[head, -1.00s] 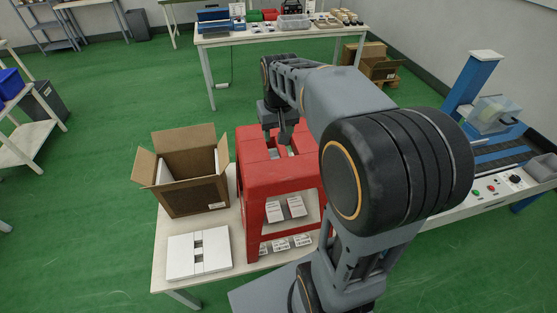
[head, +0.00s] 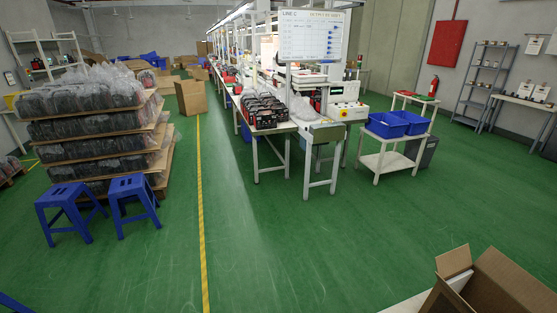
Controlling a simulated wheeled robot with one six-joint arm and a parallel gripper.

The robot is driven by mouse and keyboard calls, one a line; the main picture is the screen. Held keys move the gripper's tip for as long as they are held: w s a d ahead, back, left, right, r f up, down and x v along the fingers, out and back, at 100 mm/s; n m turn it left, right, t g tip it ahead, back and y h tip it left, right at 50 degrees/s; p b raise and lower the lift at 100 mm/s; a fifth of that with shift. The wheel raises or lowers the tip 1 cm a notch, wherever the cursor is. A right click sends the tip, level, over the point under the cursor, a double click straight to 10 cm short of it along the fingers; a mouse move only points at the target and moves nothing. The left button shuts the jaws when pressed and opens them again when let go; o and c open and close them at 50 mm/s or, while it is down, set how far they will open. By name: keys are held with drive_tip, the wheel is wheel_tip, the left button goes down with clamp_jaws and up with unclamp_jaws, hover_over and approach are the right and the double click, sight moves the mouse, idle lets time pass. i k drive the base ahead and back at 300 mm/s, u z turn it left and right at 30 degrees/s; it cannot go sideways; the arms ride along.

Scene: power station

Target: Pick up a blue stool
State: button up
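Two blue stools stand on the green floor at the left in the head view. One blue stool (head: 72,203) is farther left, and the other blue stool (head: 133,203) is just to its right. Both are upright, with flat tops and splayed legs, in front of a loaded pallet stack. My gripper is not in view, so its state and what it may hold are hidden.
The pallet stack (head: 95,125) of wrapped goods stands behind the stools. A yellow line (head: 202,220) runs along the floor. Workbenches and blue bins (head: 397,123) stand at centre right. An open cardboard box (head: 492,285) is at the lower right. The middle floor is clear.

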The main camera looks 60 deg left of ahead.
sight(64, 196)
drive_tip(key=k, duration=0.35)
drive_tip(key=u, duration=2.7)
drive_tip(key=i, duration=12.7)
